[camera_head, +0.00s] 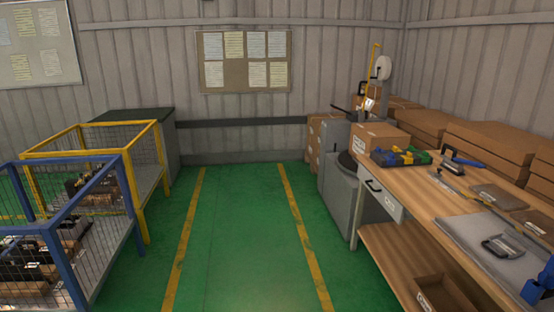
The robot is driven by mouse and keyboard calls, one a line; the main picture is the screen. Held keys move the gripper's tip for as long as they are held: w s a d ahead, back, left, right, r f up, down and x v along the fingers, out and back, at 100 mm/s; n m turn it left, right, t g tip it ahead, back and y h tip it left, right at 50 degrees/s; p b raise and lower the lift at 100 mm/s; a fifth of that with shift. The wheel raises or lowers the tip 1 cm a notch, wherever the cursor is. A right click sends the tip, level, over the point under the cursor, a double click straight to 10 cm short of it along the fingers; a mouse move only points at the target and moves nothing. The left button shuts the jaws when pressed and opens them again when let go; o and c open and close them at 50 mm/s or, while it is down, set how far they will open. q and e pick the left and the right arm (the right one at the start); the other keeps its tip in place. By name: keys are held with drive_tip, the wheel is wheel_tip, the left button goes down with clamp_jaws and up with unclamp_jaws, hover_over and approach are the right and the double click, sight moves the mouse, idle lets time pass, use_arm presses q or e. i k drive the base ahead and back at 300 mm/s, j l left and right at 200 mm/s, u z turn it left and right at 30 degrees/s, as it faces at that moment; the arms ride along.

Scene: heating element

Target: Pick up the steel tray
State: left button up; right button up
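A flat light-grey metal piece (462,232), which looks like the steel tray, lies on the wooden workbench (415,185) at the right. A dark grey item with a loop-shaped handle (503,246) lies on it. The right part of the tray runs close to the picture's edge. Neither of my grippers shows in the head view.
A blue object (538,288) is at the right edge near the tray. Tools, several cardboard boxes (485,145) and a grey bin (340,195) are on or by the bench. Wire-mesh carts (140,165) stand left. The green floor (240,240) between is clear.

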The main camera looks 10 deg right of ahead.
sight(509, 248)
drive_tip(key=i, duration=0.75)
drive_tip(key=i+z, duration=0.15)
drive_tip(key=i, duration=0.6)
drive_tip(key=i+j, duration=0.2)
drive_tip(key=i, duration=0.55)
drive_tip(key=i+j+z, duration=0.15)
drive_tip(key=i+z, duration=0.3)
drive_tip(key=i+j+z, duration=0.4)
drive_tip(key=i, duration=0.15)
drive_tip(key=i+j+z, duration=0.45)
drive_tip(key=l+z, duration=0.15)
drive_tip(key=z, duration=0.3)
drive_tip(key=l+z, duration=0.15)
drive_tip(key=z, duration=0.3)
drive_tip(key=l+z, duration=0.15)
drive_tip(key=z, duration=0.3)
drive_tip(key=l+z, duration=0.1)
drive_tip(key=z, duration=0.35)
drive_tip(key=i+l+z, duration=0.35)
drive_tip(key=l, duration=0.25)
drive_tip(key=i+l+z, duration=0.35)
drive_tip(key=i+l, duration=0.35)
drive_tip(key=l, duration=0.15)
